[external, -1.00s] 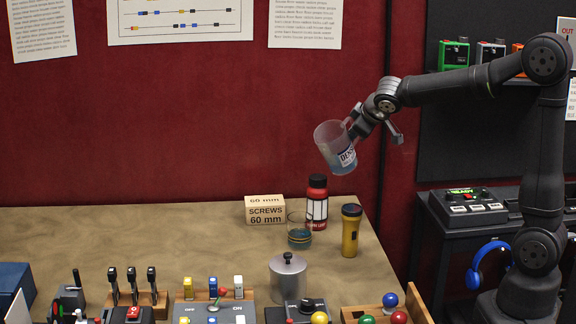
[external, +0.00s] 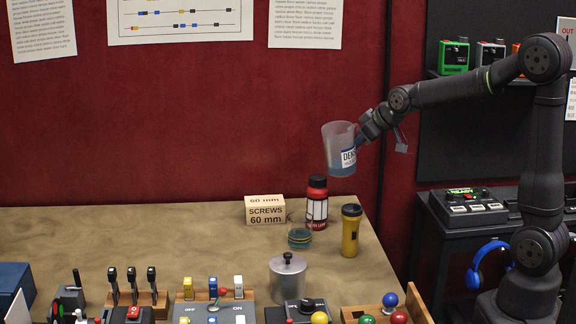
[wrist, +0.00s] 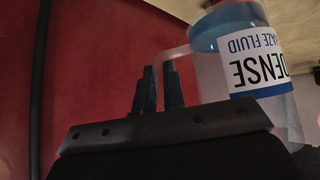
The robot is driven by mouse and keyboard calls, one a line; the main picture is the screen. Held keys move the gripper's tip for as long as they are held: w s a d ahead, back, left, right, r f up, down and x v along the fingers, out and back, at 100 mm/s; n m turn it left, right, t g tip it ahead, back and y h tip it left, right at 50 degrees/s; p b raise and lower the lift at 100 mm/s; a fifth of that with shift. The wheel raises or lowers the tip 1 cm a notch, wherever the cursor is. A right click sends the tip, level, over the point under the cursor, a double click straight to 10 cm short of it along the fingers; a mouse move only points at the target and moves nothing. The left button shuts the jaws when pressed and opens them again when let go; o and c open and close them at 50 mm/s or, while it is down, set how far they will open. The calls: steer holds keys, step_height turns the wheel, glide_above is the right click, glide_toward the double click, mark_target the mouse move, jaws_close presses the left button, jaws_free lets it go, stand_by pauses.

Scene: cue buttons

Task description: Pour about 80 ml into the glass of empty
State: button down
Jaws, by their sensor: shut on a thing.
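A clear jug (external: 338,150) with blue liquid and a white label hangs in the air above the back right of the table, nearly upright with a slight tilt. My gripper (external: 362,138) is shut on its handle. In the wrist view the jug (wrist: 262,110) shows its label reading "DENSE HAZE FLUID" upside down, and my gripper's fingers (wrist: 160,90) close around the handle. A glass (external: 299,236) stands on the table below and left of the jug. It holds some blue-green liquid and has a yellowish band.
A red bottle (external: 317,203) stands right behind the glass, and a yellow flashlight (external: 351,230) stands to its right. A screws box (external: 265,210) is to its left, a metal canister (external: 288,278) in front. Switches and buttons line the front. The table's left middle is clear.

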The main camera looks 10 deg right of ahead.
steer(key=shift+f+m+g+y, duration=0.3)
steer(key=shift+f+g+y, duration=0.25)
steer(key=shift+f, duration=0.35)
steer(key=shift+w, duration=0.1)
